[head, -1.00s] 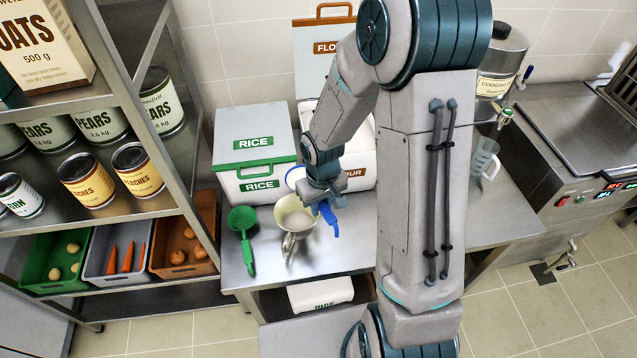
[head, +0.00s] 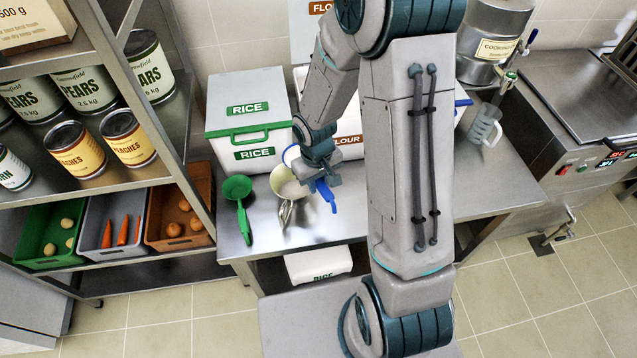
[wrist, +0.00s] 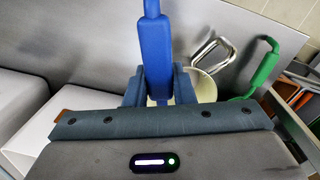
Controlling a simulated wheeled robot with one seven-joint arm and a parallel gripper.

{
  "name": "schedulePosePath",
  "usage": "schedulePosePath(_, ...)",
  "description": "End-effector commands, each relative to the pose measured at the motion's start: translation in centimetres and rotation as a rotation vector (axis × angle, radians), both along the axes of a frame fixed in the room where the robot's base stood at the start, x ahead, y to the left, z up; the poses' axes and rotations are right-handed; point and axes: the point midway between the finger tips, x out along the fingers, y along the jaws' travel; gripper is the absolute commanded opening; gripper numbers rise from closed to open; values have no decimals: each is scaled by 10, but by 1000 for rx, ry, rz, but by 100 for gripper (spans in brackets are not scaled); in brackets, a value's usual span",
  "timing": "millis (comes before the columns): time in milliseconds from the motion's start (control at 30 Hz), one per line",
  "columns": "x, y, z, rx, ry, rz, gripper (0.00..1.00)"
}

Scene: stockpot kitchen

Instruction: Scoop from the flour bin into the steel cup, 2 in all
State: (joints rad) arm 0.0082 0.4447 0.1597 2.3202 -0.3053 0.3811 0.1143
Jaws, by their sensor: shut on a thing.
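My gripper (head: 322,182) is shut on a blue scoop (head: 328,196), held by its handle beside the steel cup. In the wrist view the blue handle (wrist: 156,50) stands up between the jaws; the scoop's bowl is hidden. The steel cup (head: 286,208), with a pale inside and a looped metal handle, stands on the counter just left of my gripper. Something whitish shows at its mouth; I cannot tell how much. The cup (wrist: 206,86) is partly hidden behind the jaws in the wrist view. The white flour bin (head: 349,139) is behind my arm, mostly covered by it.
A closed rice bin (head: 250,120) stands left of the flour bin. A green scoop (head: 239,197) lies on the counter left of the cup. A shelf with cans and crates borders the left. A clear jug (head: 484,126) stands to the right below a drum with a tap.

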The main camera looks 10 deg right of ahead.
Motion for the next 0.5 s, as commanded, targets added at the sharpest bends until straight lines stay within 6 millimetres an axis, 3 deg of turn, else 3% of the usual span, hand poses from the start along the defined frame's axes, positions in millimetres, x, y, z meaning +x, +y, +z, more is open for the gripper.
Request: schedulePosePath(500,0,3,2,-128,-43,2,0)
